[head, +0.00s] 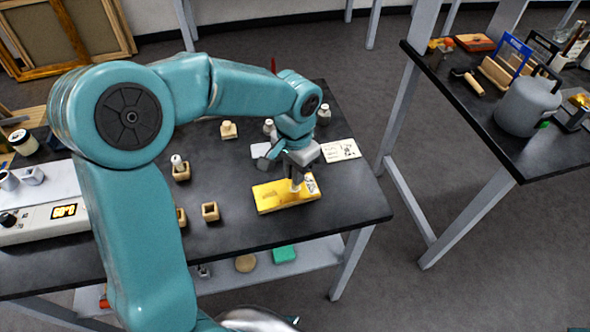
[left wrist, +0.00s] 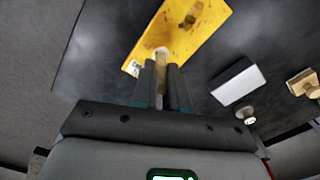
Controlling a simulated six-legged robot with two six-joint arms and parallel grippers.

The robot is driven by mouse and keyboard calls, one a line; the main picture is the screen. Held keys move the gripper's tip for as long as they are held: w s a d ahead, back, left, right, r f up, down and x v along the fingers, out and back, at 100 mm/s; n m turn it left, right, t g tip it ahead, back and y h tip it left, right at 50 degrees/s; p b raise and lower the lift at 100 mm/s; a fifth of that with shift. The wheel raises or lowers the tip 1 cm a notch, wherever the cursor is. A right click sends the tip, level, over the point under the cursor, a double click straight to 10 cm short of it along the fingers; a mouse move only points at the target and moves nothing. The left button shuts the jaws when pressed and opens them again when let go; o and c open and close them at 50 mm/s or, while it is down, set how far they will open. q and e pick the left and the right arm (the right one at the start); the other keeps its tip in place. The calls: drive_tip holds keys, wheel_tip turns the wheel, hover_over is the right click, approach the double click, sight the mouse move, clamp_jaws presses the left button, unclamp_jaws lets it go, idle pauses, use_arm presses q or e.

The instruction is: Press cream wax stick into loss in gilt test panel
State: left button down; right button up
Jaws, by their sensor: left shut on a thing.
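The gilt test panel (head: 270,200) is a yellow slab lying flat near the front right of the dark table. It also shows in the left wrist view (left wrist: 212,22), with a brown patch and small reddish marks on its face. My left gripper (head: 297,174) points down over the panel's right part. It is shut on the cream wax stick (head: 296,187), which also shows between the fingers in the left wrist view (left wrist: 161,60). The stick's lower end is at the panel's face; I cannot tell whether it touches. The loss under it is hidden or too small to tell.
Wooden holders (head: 210,211) stand left of the panel. A white card (head: 341,150) lies behind it. A heating unit (head: 45,215) with a lit display is at the left. A second table (head: 470,110) with a grey pot (head: 527,105) stands at the right, across a gap.

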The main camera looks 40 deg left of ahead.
use_arm(q)
drive_tip(key=shift+r+p, duration=2.05)
drive_tip(key=shift+r, duration=0.5)
drive_tip(key=shift+d+f, duration=0.1)
